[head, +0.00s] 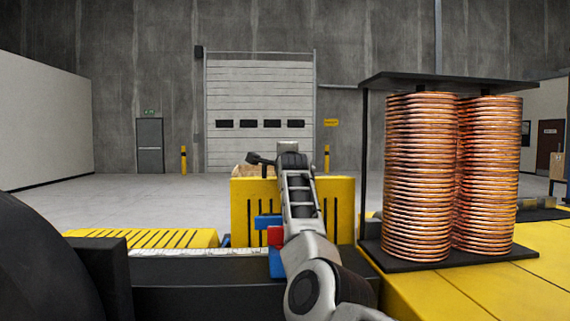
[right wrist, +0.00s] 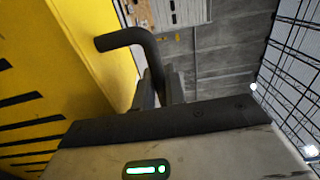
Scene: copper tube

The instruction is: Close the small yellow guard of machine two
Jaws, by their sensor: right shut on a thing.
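The small yellow guard (head: 335,195) stands upright beyond the machine bed in the head view, with dark slots in its face. My right arm covers its middle. In the right wrist view the yellow slotted panel (right wrist: 60,75) fills the left side. A black bent handle (right wrist: 125,38) stands out beside the panel; it also shows above the guard in the head view (head: 257,159). My right gripper (right wrist: 165,82) is shut on the handle; its fingers are dark and partly hidden behind the wrist housing. My left gripper is not in view.
Two tall copper coils (head: 422,175) stand on a black rack at right, close to my right arm. A low yellow slotted cover (head: 145,238) lies at left. Blue and red blocks (head: 275,237) sit just beside my arm. Open floor (head: 130,205) lies behind.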

